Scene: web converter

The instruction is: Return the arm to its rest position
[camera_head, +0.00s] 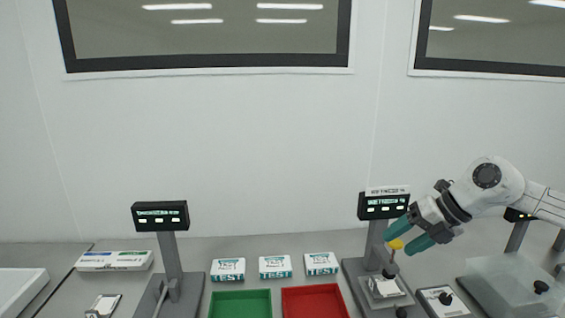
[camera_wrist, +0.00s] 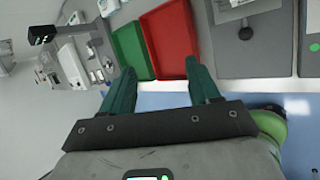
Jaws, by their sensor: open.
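My gripper (camera_head: 403,236) is at the right in the head view, at the end of my white and grey arm. Its two teal fingers point down and left and stand apart. In the wrist view my gripper (camera_wrist: 162,72) is also open, with nothing held between its fingers. In the head view the fingers overlap a yellow knob (camera_head: 396,244) on the right test stand. I cannot tell from that view how far apart in depth they are.
A green tray (camera_head: 240,303) and a red tray (camera_head: 315,301) lie at the front middle. Several white TEST boxes (camera_head: 275,267) stand behind them. A left stand with display (camera_head: 160,216) and a right display (camera_head: 384,205) rise from the bench. A clear plate (camera_head: 510,285) is at right.

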